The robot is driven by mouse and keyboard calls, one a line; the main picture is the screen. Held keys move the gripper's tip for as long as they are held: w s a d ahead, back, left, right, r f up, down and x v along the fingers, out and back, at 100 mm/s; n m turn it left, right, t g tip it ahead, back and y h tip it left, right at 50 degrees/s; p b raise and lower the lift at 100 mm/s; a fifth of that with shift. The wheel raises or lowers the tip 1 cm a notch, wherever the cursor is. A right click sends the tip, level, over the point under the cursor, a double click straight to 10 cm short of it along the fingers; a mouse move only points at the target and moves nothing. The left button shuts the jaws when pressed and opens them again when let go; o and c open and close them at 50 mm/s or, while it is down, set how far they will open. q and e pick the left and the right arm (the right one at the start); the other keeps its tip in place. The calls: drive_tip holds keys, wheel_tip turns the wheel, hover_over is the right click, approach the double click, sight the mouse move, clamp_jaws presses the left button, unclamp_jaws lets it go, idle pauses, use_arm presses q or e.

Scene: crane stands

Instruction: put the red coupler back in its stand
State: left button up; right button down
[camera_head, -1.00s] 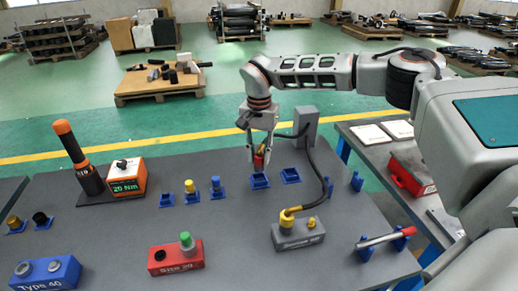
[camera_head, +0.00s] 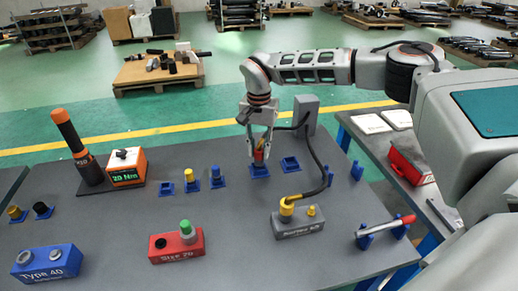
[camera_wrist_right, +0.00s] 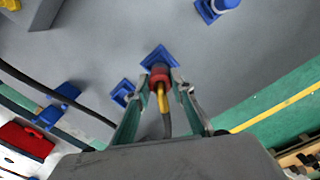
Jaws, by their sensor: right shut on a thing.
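The red coupler (camera_wrist_right: 159,74) is between the fingertips of my right gripper (camera_wrist_right: 160,82), with a yellow sleeve and a dark hose running from it. In the head view the right gripper (camera_head: 259,152) points down over a square blue stand (camera_head: 260,172), and the coupler (camera_head: 259,156) shows only partly between the fingers. In the wrist view the coupler's far end overlaps the blue stand (camera_wrist_right: 158,56). I cannot tell whether it is seated inside. My left gripper is not in view.
An empty blue stand (camera_head: 290,164) sits just right of it. A grey post (camera_head: 306,112) with a black hose stands behind. A grey block (camera_head: 297,227) with yellow fittings is in front. Blue stands with yellow (camera_head: 189,177) and blue (camera_head: 216,173) pieces are to the left.

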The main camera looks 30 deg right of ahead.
drive_tip(key=shift+f, duration=0.1)
drive_tip(key=shift+f, duration=1.35)
drive_tip(key=c, duration=1.7)
unclamp_jaws()
drive_tip(key=shift+r, duration=0.1)
drive_tip(key=shift+r+p, duration=0.95)
drive_tip(key=shift+r, duration=0.15)
drive_tip(key=shift+r+p, duration=1.25)
drive_tip(key=shift+r, duration=0.05)
wheel_tip(320, 180, up, 12)
drive_tip(key=shift+f, duration=0.1)
